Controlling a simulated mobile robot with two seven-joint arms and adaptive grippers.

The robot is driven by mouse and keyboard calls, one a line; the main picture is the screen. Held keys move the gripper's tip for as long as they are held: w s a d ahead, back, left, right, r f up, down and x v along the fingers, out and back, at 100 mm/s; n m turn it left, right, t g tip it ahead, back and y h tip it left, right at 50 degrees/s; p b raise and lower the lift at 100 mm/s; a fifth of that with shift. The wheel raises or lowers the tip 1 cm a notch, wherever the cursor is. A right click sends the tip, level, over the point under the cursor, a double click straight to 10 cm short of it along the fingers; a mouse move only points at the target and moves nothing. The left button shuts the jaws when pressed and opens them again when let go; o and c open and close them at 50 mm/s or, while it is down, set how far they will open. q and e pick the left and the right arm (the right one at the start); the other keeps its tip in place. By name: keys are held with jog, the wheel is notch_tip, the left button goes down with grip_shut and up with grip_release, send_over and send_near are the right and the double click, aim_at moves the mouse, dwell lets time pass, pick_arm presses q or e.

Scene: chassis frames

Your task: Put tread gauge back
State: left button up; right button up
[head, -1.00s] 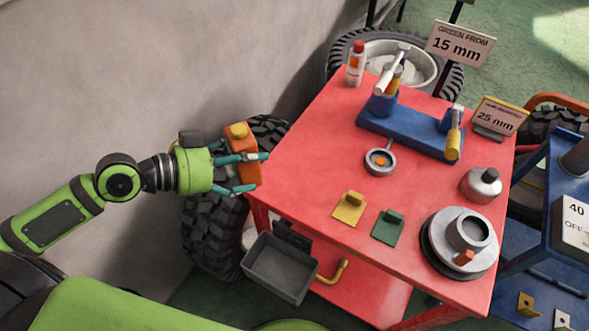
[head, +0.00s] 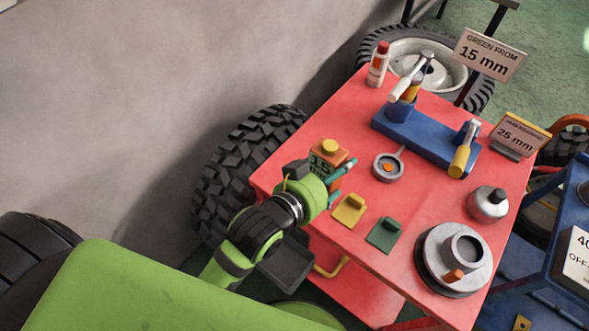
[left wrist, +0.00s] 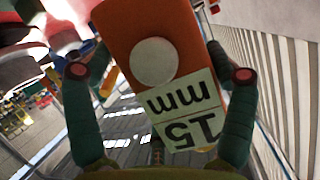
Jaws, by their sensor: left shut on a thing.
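The tread gauge (head: 326,167) is an orange block with a round yellow button and a pale label reading 15 mm. My left gripper (head: 342,182) is shut on it near the left edge of the red cart top (head: 300,150). In the left wrist view the gauge (left wrist: 155,62) sits between the two teal fingers of the left gripper (left wrist: 160,75), its label upside down. Whether the gauge touches the cart top cannot be told. My right gripper is not in view.
A tyre (head: 235,165) stands left of the cart.

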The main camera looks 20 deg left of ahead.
pick_arm(q)
jog(key=shift+w+d+r, duration=0.15)
jog(key=shift+r, duration=0.25)
jog(key=shift+w+n+y, duration=0.2)
jog(key=shift+n+y, duration=0.1)
jog(key=w+a+f, duration=0.2)
jog(key=a+f, duration=0.1)
jog(key=w+a+f+p, duration=0.1)
jog(key=w+a+f, duration=0.1)
jog(key=a+f, duration=0.1)
jog(key=w+a+f, duration=0.2)
jog(key=a+f, duration=0.1)
jog(key=f, duration=0.1)
jog(key=shift+w+a+f+p, duration=0.2)
jog(key=shift+w+f+p, duration=0.15)
jog(key=shift+w+p, duration=0.05)
jog(key=shift+f, duration=0.1)
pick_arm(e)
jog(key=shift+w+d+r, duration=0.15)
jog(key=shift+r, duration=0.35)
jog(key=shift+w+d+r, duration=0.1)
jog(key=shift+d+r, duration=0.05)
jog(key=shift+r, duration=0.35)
pick_arm(q)
jog(key=shift+f, duration=0.1)
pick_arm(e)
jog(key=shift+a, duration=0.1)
pick_arm(q)
jog(key=o, duration=1.3)
